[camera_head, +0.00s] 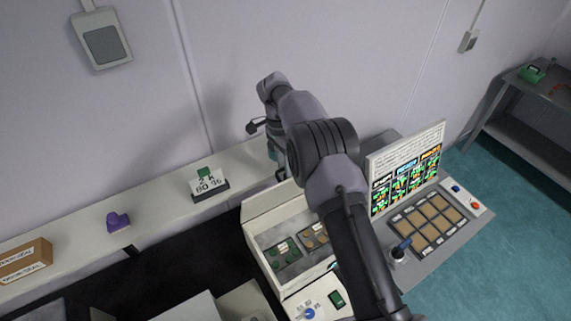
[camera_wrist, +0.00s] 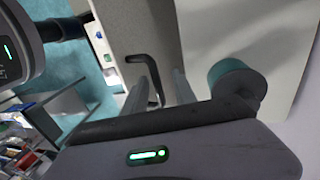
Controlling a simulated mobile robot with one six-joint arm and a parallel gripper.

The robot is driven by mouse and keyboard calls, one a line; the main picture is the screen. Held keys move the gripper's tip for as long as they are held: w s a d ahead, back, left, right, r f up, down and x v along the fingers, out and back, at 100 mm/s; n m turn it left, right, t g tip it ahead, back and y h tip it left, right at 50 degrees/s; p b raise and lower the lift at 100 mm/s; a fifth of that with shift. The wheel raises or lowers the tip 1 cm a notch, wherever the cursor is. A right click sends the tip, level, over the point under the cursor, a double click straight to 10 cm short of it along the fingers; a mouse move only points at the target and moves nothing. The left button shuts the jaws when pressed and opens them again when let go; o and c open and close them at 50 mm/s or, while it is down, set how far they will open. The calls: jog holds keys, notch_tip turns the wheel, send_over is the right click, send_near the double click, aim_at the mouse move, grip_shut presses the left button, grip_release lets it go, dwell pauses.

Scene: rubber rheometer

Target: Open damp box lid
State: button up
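A white box (camera_head: 262,222) with dark trays of green and tan discs inside stands below the wall ledge in the head view. It may be the damp box; I cannot tell its lid apart, as my arm covers its right side. In the wrist view, a black hooked bar (camera_wrist: 150,62) like a handle lies against a pale grey surface, just beyond the fingertips. My gripper (camera_wrist: 160,75) has its two fingers apart with nothing visibly clamped between them. I cannot tell whether the left finger touches the bar. In the head view my gripper is mostly hidden behind my arm.
A teal cylinder (camera_wrist: 237,82) is close to the right finger. A ledge (camera_head: 160,222) carries a small sign (camera_head: 208,185), a purple item (camera_head: 118,222) and a cardboard box (camera_head: 25,260).

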jog(key=shift+s+r, duration=0.1)
jog(key=shift+r, duration=0.1)
notch_tip(320, 180, up, 12)
jog(key=w+a+p, duration=0.1)
jog(key=w+p, duration=0.1)
jog(key=p, duration=0.4)
jog(key=shift+f, duration=0.2)
jog(key=shift+a, duration=0.1)
jog(key=shift+f, duration=0.1)
